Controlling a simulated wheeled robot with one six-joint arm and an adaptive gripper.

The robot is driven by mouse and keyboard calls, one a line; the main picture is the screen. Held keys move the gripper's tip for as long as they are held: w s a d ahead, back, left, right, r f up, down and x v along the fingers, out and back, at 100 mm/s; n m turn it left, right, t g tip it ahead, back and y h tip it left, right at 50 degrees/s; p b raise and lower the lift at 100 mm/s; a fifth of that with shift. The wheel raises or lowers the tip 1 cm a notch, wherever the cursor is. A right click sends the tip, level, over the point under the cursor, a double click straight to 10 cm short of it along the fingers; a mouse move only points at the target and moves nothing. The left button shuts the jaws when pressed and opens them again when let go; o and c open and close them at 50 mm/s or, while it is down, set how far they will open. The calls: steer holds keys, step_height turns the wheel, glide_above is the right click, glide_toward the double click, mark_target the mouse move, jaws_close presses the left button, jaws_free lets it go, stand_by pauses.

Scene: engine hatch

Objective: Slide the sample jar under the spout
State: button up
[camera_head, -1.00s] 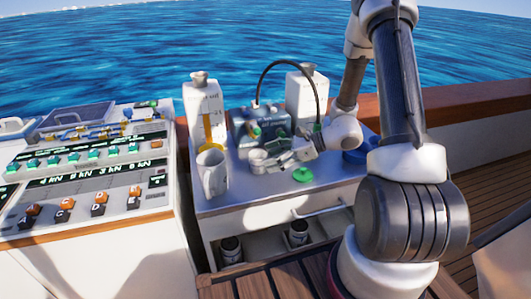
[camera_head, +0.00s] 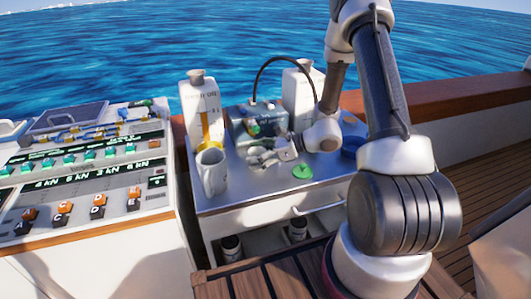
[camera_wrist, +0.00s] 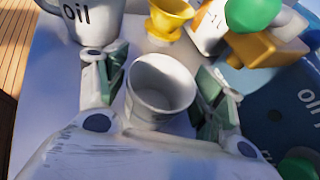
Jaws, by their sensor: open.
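The sample jar, an open white cup (camera_wrist: 160,88), stands upright on the bench top between the fingers of my gripper (camera_wrist: 161,74) in the wrist view. My gripper is open, with one finger on each side of the jar; I cannot tell whether either touches it. In the head view my gripper (camera_head: 264,157) is low over the bench and mostly hides the jar. A brass spout piece (camera_wrist: 262,48) with a green knob shows at the upper right of the wrist view, beyond the jar and to its right. The jar appears apart from it.
A white mug marked oil (camera_head: 211,172) and a yellow funnel (camera_head: 205,130) stand left of my gripper. The blue-grey machine (camera_head: 243,125) with a black hose is behind. The front of the bench is clear.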

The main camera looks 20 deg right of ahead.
mark_target(247, 166)
steer(key=shift+x, duration=1.75)
steer(key=c, duration=1.1)
